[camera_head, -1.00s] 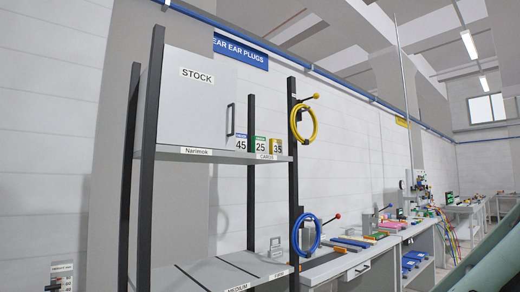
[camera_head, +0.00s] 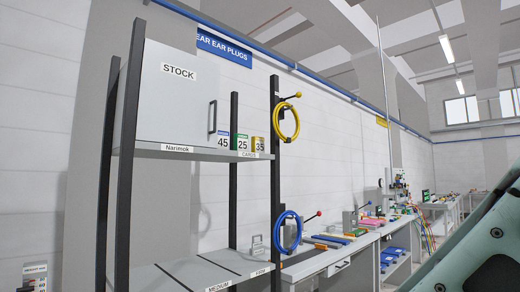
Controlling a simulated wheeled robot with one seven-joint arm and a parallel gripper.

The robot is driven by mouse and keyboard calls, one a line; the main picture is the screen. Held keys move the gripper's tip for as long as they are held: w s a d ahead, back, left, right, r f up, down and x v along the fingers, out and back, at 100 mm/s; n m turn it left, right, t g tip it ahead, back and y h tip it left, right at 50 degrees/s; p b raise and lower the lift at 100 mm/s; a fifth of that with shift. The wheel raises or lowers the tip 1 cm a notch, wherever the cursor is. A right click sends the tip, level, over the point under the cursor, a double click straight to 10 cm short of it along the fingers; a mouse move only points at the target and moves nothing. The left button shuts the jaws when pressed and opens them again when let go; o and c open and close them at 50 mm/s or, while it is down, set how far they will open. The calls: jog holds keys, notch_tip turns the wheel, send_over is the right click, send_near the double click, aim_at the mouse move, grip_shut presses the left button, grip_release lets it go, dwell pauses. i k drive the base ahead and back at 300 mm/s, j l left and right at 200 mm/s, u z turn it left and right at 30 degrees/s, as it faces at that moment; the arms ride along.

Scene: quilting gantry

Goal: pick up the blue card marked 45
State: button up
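The blue card marked 45 (camera_head: 223,141) stands upright on the upper shelf of the rack, just right of the grey STOCK cabinet. It has a blue top band and a white face with the number. A green-topped card marked 25 (camera_head: 242,142) stands to its right, and a yellow card marked 35 (camera_head: 258,144) stands right of that. My gripper is not in view; a pale green part of my own arm fills the lower right corner.
The STOCK cabinet (camera_head: 178,95) sits on the upper shelf (camera_head: 190,153). Black rack posts (camera_head: 128,160) stand in front. Yellow (camera_head: 286,122) and blue (camera_head: 287,231) hose loops hang at the rack's right post. Workbenches (camera_head: 330,258) run along the wall to the right.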

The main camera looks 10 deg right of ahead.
aim_at(223, 138)
jog(key=i+l+u, duration=0.25)
jog(key=i, duration=0.2)
jog(key=i+l+u, duration=0.15)
jog(key=i+u, duration=0.15)
jog(key=i, duration=0.15)
